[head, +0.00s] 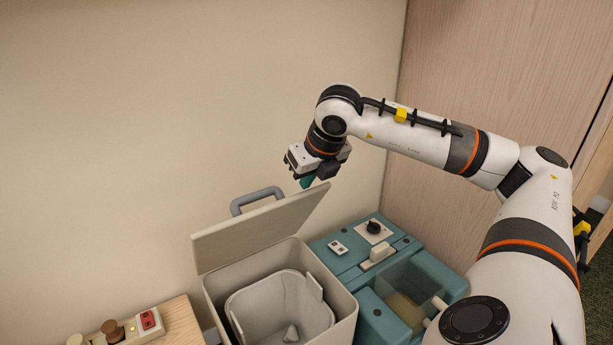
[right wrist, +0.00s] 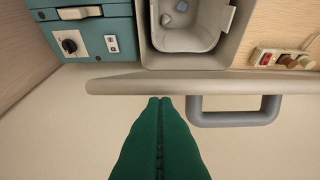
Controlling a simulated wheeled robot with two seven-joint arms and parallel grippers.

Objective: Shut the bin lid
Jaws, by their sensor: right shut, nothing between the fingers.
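The beige bin (head: 345,318) stands on the floor against the wall with its lid (head: 262,229) tilted up, open. A grey loop handle (head: 256,197) sticks up from the lid's upper edge; it also shows in the right wrist view (right wrist: 233,122). A grey inner bucket (head: 285,305) sits in the bin with a small pale object in it. My right gripper (head: 307,181) is shut and empty, just behind the lid's upper edge near its right corner. In the right wrist view its green fingers (right wrist: 160,100) end close to the lid's edge (right wrist: 140,82); contact is unclear. My left gripper is out of view.
A teal machine (head: 345,262) with a black knob and an open basin stands right of the bin. A wooden surface with a power strip (head: 128,330) is at the lower left. The wall is behind, and a wooden panel (head: 490,60) stands at the right.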

